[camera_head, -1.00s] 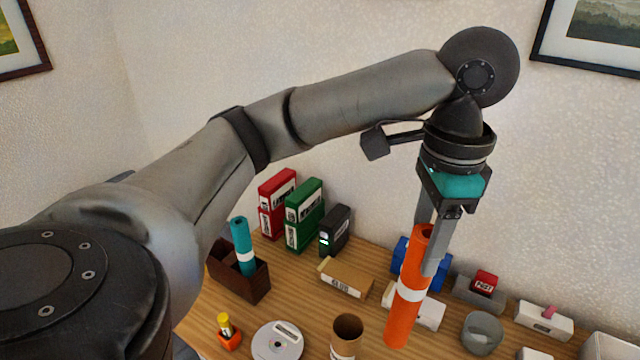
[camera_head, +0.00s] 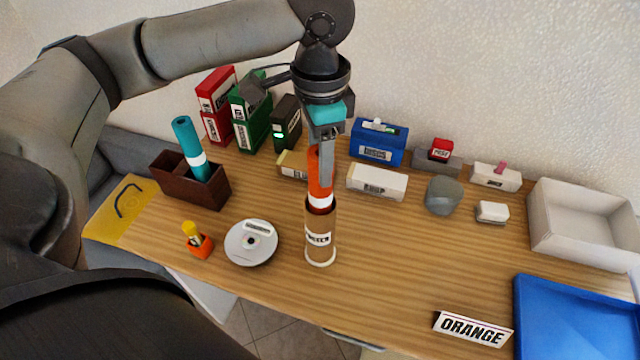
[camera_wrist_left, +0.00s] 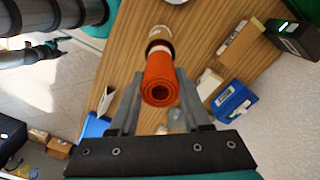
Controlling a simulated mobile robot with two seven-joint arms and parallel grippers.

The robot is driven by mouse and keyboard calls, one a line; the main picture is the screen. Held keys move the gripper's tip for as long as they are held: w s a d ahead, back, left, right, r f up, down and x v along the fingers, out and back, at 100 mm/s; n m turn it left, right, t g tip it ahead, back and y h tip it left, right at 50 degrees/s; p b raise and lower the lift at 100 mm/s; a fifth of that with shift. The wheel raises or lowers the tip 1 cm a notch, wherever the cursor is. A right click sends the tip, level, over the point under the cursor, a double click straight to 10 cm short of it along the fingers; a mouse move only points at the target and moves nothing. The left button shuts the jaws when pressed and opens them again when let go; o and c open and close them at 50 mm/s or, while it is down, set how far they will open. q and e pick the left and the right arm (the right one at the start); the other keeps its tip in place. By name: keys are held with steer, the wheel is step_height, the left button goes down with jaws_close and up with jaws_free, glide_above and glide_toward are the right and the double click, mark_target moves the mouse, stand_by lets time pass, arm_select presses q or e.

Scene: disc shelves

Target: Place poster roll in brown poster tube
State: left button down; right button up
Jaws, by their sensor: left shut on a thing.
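The orange poster roll (camera_head: 318,172) has a white band and stands upright, with a spiral top end in the left wrist view (camera_wrist_left: 160,85). My left gripper (camera_head: 323,165) is shut on its upper part; its fingers lie on either side of the roll in the left wrist view. The brown poster tube (camera_head: 319,222), with a white label, stands on the table directly below. The roll's lower part is hidden, apparently inside the tube's mouth, with the white band at about the rim. The tube also shows in the left wrist view (camera_wrist_left: 158,34). My right gripper is not in view.
A white disc (camera_head: 251,243) and an orange holder (camera_head: 200,245) stand left of the tube. A dark brown box (camera_head: 212,190) holds a teal roll (camera_head: 187,142). Boxes line the wall behind. The table in front and right of the tube is clear up to the ORANGE sign (camera_head: 473,329).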

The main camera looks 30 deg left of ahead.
arm_select(q)
step_height(320, 180, down, 5)
steer(key=shift+f+b, duration=0.2)
steer(key=shift+b, duration=0.3)
steer(key=shift+c, duration=1.8)
jaws_free()
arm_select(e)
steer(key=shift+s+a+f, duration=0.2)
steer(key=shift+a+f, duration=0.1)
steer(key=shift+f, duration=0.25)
arm_select(q)
step_height(320, 180, up, 12)
steer(key=p, duration=0.2)
steer(key=shift+r+p, duration=0.1)
steer(key=shift+p, duration=0.2)
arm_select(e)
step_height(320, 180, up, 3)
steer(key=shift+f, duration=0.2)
